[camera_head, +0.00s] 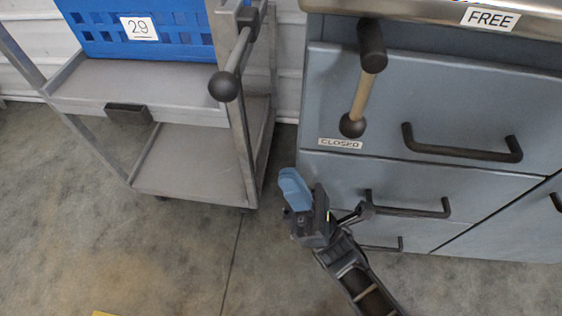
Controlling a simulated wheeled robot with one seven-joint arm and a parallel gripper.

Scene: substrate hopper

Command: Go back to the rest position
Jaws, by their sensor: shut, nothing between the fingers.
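My gripper (292,186) is low in front of the grey-blue cabinet, near its left front edge in the picture. Its blue fingers are together with nothing seen between them, and they point up and a little left. My dark arm reaches it from the bottom edge, right of the middle. The gripper holds nothing and appears clear of the handles and levers, though the gap to the cabinet front is hard to judge.
The cabinet (460,95) has drawer handles and a lever (360,97) hanging down by a "CLOSED" label. Its top edge is labelled "FREE". Left, a grey trolley (190,165) holds a blue crate (185,38) marked 29.

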